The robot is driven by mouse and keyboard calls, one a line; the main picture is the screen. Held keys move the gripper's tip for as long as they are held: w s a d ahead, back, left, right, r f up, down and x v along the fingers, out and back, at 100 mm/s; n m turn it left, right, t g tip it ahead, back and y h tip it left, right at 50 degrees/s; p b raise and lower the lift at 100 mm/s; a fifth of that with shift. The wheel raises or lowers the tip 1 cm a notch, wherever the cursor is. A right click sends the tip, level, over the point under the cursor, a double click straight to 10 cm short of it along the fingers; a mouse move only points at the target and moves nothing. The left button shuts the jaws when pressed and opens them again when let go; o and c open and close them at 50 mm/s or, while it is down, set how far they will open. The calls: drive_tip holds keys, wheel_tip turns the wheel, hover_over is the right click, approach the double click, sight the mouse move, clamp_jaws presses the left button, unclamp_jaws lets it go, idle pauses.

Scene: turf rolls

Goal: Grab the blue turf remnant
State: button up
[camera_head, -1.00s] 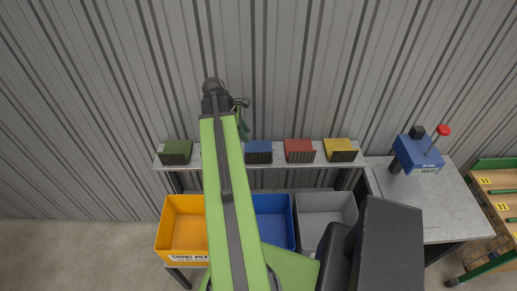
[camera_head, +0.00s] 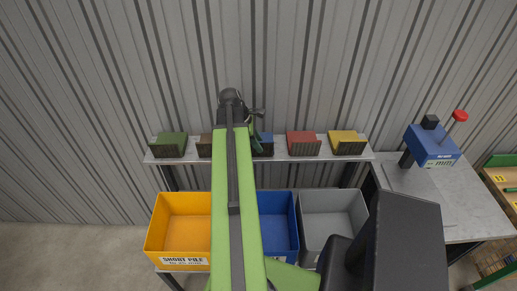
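The blue turf remnant (camera_head: 266,148) sits on the grey shelf (camera_head: 285,159) along the wall. It is a small block with a blue top and dark front. My green arm hides its left part. My gripper (camera_head: 256,119) is small and dark at the far end of the arm. It appears just above and beside the blue remnant in the picture. Its fingers are too small and overlapped to show whether they are open or whether they touch the remnant.
Green (camera_head: 170,145), brown (camera_head: 204,146), red (camera_head: 303,144) and yellow (camera_head: 346,143) remnants share the shelf. Yellow (camera_head: 152,235), blue (camera_head: 292,235) and grey (camera_head: 333,203) bins stand below. A blue machine (camera_head: 433,146) stands on a bench at right.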

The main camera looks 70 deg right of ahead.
sight(266, 156)
drive_tip(key=b+x, duration=0.2)
drive_tip(key=x, duration=0.2)
drive_tip(key=shift+f+b, duration=0.1)
drive_tip(key=shift+b, duration=0.25)
drive_tip(key=shift+c, duration=0.3)
drive_tip(key=shift+a, duration=0.1)
clamp_jaws()
